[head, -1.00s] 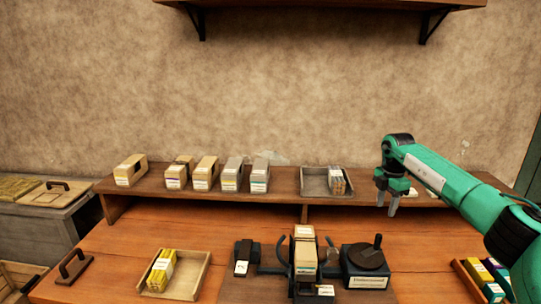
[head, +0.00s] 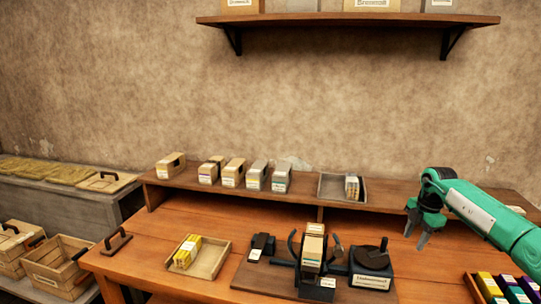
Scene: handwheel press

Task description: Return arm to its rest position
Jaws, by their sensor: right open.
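My right arm comes in from the right side of the head view. Its right gripper (head: 417,226) hangs above the right part of the workbench, fingers pointing down, open and with nothing between them. It is to the right of the handwheel press (head: 314,258), which stands at the front middle of the bench with a tan block in it. The black handwheel unit (head: 371,264) is at the press's right side, apart from the gripper. My left gripper is out of view.
A raised shelf (head: 325,197) at the back of the workbench (head: 180,222) holds several boxes and a grey tray (head: 330,187). A wooden tray (head: 212,262) with yellow packs sits left of the press. Coloured packs (head: 505,288) lie at the front right. A wall shelf (head: 350,19) hangs above.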

